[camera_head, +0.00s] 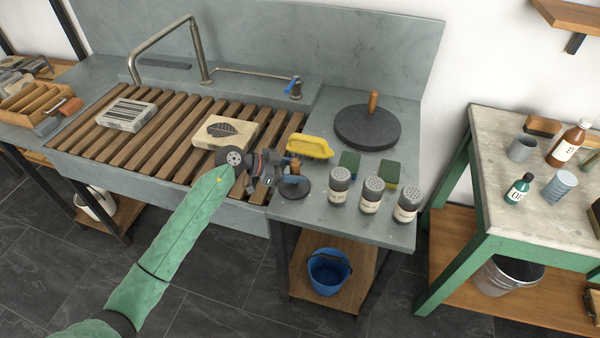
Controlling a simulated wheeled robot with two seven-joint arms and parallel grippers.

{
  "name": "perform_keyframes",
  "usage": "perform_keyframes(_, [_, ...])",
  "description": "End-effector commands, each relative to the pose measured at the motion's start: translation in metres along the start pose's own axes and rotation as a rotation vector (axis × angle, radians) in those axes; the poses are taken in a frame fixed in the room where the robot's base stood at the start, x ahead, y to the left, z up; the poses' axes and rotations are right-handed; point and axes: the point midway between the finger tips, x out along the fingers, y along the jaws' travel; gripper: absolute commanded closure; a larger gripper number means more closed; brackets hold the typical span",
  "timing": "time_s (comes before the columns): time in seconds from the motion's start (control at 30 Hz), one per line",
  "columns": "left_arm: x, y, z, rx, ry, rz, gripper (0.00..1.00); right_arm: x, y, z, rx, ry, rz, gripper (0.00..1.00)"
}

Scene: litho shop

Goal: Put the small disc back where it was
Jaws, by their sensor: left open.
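The small dark disc (302,191) lies flat on the grey counter near its front edge, just right of the wooden slats. Its upright wooden handle (295,165) shows above it. My left gripper (285,174) is open at the handle, its fingers at or around it; whether they touch it I cannot tell. The gripper hides part of the disc. A larger dark disc (352,132) with a wooden knob sits farther back on the counter. My right gripper is not in view.
A yellow brush (310,147), green sponges (349,162) and three shakers (371,194) stand close by on the counter. Two printing stones (224,133) (126,115) lie on the slats. A blue bucket (329,270) is on the shelf below.

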Motion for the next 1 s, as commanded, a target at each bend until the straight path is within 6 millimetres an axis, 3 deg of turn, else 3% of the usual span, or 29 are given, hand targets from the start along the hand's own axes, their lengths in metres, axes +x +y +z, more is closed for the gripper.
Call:
perform_keyframes(0.3, [-0.061,0.0,0.003,0.002,-0.002,-0.002,0.51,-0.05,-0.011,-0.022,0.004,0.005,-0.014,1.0])
perform_keyframes(0.5, [-0.089,0.0,0.002,0.002,-0.002,-0.001,0.51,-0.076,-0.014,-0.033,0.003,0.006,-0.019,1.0])
perform_keyframes(0.7, [-0.101,0.001,0.0,0.002,-0.001,0.001,0.51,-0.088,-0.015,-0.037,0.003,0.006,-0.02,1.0])
perform_keyframes(1.0, [-0.103,0.001,-0.001,0.001,0.0,0.0,0.51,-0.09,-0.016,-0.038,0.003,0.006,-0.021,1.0])
